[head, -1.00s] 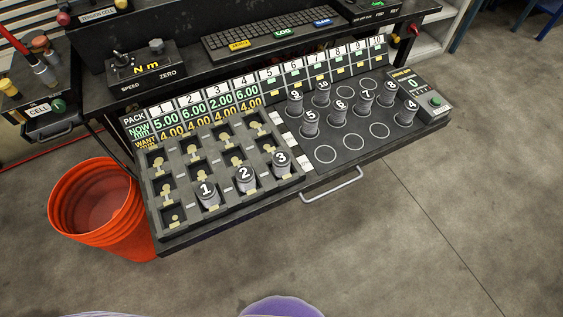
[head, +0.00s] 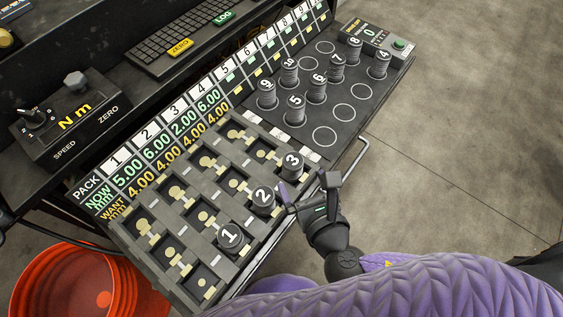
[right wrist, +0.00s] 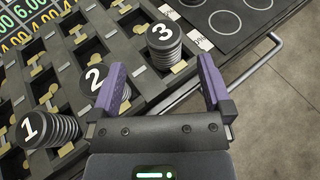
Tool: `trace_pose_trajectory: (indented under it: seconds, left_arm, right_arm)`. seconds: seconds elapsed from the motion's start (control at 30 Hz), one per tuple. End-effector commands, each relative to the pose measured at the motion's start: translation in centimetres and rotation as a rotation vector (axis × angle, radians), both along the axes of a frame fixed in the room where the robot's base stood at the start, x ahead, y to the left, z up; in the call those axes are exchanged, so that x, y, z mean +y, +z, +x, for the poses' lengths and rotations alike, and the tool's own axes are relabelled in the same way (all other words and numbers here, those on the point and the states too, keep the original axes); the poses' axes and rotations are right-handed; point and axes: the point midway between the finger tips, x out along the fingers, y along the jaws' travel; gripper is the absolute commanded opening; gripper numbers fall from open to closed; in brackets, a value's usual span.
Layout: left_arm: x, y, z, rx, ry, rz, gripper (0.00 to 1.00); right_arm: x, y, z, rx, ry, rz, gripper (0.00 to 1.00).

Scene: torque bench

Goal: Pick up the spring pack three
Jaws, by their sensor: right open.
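Spring pack three (head: 292,164) is a dark ribbed cylinder with a white "3" on its black top. It stands in the front row of the slotted tray (head: 187,281), at the right end. It also shows in the right wrist view (right wrist: 164,40), ahead of the fingers. My right gripper (head: 304,187) is open and empty at the tray's front edge, close to packs two and three. In the right wrist view its purple-padded fingers (right wrist: 160,85) are apart, with nothing between them. My left gripper is not in view.
Pack two (head: 262,200) and pack one (head: 231,237) stand to the left in the same row. Several numbered packs stand on the ringed board, such as pack five (head: 295,107). A drawer handle (head: 350,158) juts out in front. An orange bucket (head: 75,290) stands lower left.

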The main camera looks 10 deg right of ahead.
Motion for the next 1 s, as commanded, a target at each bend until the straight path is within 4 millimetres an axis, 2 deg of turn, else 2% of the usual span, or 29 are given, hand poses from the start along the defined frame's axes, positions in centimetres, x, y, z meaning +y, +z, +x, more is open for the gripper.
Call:
trace_pose_trajectory:
  seconds: [0.03, 0.17, 0.3, 0.4, 0.67, 1.0]
  left_arm:
    - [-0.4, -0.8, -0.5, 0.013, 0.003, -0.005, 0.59]
    - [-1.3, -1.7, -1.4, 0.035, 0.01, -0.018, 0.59]
    - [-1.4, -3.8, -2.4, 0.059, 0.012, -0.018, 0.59]
    - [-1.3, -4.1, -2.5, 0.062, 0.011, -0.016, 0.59]
    - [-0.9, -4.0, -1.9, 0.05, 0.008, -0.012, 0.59]
    - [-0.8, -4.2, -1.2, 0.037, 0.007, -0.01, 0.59]
  right_arm:
    - [0.1, -0.8, 0.9, 0.0, -0.002, 0.002, 1.0]
    - [0.2, -1.6, 2.7, 0.002, -0.001, 0.004, 1.0]
    - [0.2, -3.2, 5.4, 0.004, -0.002, 0.005, 1.0]
    - [0.3, -3.4, 6.7, 0.006, -0.001, 0.007, 1.0]
    - [0.4, -3.1, 7.1, 0.006, -0.002, 0.006, 0.98]
    - [0.3, -3.1, 7.1, 0.007, -0.003, 0.007, 0.26]
